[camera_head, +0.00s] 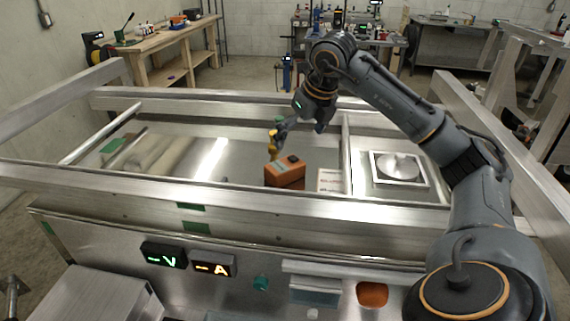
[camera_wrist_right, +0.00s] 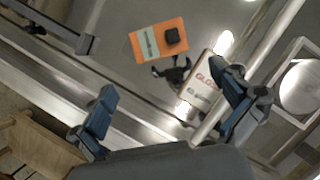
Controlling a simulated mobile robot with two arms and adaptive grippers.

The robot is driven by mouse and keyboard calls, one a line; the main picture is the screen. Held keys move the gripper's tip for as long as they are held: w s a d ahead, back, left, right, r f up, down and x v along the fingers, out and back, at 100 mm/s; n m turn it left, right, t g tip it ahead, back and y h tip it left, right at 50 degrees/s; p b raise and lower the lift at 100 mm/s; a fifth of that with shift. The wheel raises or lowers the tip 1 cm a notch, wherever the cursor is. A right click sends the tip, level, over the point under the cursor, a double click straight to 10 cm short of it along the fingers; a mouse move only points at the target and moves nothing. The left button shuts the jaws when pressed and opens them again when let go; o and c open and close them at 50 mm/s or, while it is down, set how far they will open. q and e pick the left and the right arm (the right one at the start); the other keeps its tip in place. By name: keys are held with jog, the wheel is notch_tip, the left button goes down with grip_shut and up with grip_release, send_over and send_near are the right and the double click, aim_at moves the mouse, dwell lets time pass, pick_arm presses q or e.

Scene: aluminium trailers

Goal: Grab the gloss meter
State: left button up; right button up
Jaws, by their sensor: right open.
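The gloss meter looks to be the orange box-shaped device (camera_head: 285,174) with a black knob and a pale label on top. It lies in the metal trough, left of a white card (camera_head: 330,181). In the right wrist view the orange device (camera_wrist_right: 150,43) is at the upper middle, and the card (camera_wrist_right: 205,80) reads "GLO…", partly cut by a finger. My right gripper (camera_head: 301,128) is above and behind the device, apart from it. Its two blue-grey fingers are spread and empty in the wrist view (camera_wrist_right: 166,106). My left gripper is not in view.
Aluminium rails (camera_head: 230,205) frame the trough in front and behind. A crossbar (camera_head: 347,155) stands right of the card, with a square plate bearing a round disc (camera_head: 400,167) beyond it. The trough's left is mostly clear.

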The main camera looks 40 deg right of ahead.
aim_at(285, 164)
jog(key=p+x, duration=0.2)
jog(key=x, duration=0.6)
jog(key=shift+a, duration=0.1)
jog(key=p+x, duration=0.1)
jog(key=x, duration=0.1)
jog(key=p+x, duration=0.1)
jog(key=shift+w+f, duration=0.25)
jog(key=shift+w, duration=0.2)
jog(key=shift+w+f, duration=0.15)
jog(key=shift+f, duration=0.3)
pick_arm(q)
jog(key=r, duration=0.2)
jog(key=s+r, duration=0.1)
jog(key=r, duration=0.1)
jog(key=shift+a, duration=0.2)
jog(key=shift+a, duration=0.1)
pick_arm(e)
jog(key=c, duration=1.1)
